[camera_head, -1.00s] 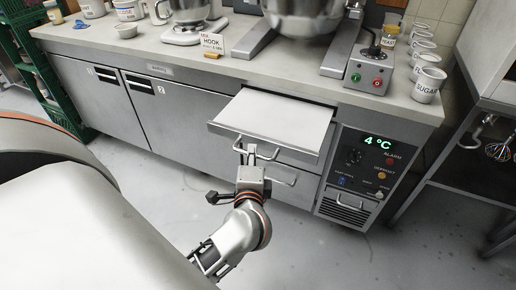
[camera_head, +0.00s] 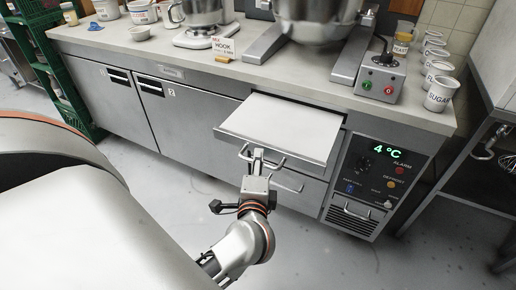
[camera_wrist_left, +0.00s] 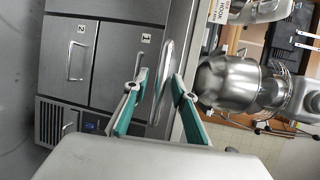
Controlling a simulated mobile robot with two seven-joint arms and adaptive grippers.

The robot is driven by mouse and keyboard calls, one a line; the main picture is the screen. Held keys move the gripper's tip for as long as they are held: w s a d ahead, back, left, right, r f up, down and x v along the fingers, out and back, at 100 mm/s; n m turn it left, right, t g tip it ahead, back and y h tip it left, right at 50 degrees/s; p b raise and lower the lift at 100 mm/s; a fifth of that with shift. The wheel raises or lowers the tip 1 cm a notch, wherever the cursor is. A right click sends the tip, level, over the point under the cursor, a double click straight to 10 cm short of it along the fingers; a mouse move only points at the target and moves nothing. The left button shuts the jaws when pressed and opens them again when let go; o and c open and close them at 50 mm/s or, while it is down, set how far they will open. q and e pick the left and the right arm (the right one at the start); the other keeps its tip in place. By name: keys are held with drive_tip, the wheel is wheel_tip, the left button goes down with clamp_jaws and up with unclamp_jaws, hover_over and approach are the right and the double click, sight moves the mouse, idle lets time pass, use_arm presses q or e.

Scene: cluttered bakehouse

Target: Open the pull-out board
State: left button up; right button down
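The pull-out board (camera_head: 282,124) is a pale flat panel under the worktop. It stands out of the cabinet front, with its top surface showing. A metal bar handle (camera_head: 278,160) is on its front edge. My left gripper (camera_head: 258,154) is at this handle in the head view. In the left wrist view, the two green-padded fingers of the left gripper (camera_wrist_left: 160,84) stand apart, with a curved metal bar (camera_wrist_left: 165,62) between them. I see gaps beside the bar and cannot tell if either finger touches it. My right gripper is in neither view.
Below the board is a drawer with a bar handle (camera_head: 289,187); right of it is a control panel (camera_head: 372,172) reading 4 °C. The worktop (camera_head: 130,47) carries mixers, a red-green switch box (camera_head: 379,80) and cups (camera_head: 440,94). A dark rack stands right. Grey floor lies in front.

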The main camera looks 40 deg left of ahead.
use_arm(q)
drive_tip(key=v, duration=0.7)
drive_tip(key=shift+s, duration=0.15)
drive_tip(key=shift+d, duration=0.15)
